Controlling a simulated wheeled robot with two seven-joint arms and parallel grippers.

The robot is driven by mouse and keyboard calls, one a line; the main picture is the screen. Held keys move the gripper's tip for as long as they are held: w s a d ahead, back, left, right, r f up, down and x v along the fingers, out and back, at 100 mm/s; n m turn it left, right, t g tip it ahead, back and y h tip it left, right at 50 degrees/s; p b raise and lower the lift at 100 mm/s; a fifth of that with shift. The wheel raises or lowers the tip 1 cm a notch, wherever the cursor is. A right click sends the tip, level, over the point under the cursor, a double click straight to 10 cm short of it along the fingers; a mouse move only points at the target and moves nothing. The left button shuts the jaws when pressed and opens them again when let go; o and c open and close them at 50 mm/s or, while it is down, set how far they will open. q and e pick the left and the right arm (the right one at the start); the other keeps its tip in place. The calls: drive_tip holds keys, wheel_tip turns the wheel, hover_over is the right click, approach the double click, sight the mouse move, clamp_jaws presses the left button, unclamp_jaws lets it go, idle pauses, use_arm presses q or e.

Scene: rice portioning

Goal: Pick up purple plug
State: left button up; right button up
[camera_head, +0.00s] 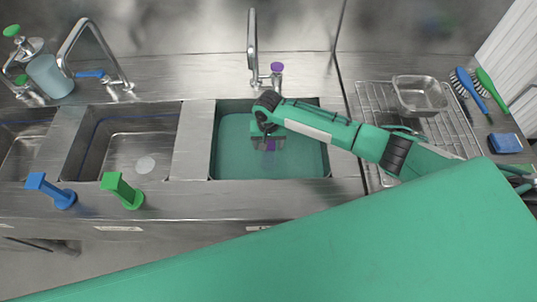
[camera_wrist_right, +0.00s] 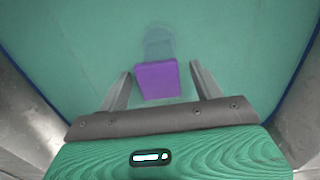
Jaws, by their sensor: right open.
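The purple plug (camera_wrist_right: 157,80) lies in the right-hand sink, which has a teal-green interior. In the right wrist view its purple top lies between the fingers of my right gripper (camera_wrist_right: 160,85). The fingers are apart, with a gap on each side of the plug. In the head view my right gripper (camera_head: 268,143) points down into the sink (camera_head: 312,165), and a bit of purple shows between the fingers. Much of the plug is hidden there by the gripper. My left gripper does not show.
A blue plug (camera_head: 52,192) and a green plug (camera_head: 122,190) stand on the front counter edge. An empty middle sink (camera_head: 118,160) is to the left. A rack (camera_head: 378,110) with a clear container (camera_head: 420,95) is at the right. A faucet (camera_head: 252,45) rises behind the sink.

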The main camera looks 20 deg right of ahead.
sight(269, 154)
drive_tip(key=shift+s+f, duration=0.1)
drive_tip(key=shift+f, duration=1.25)
clamp_jaws()
drive_tip(key=shift+r, duration=0.15)
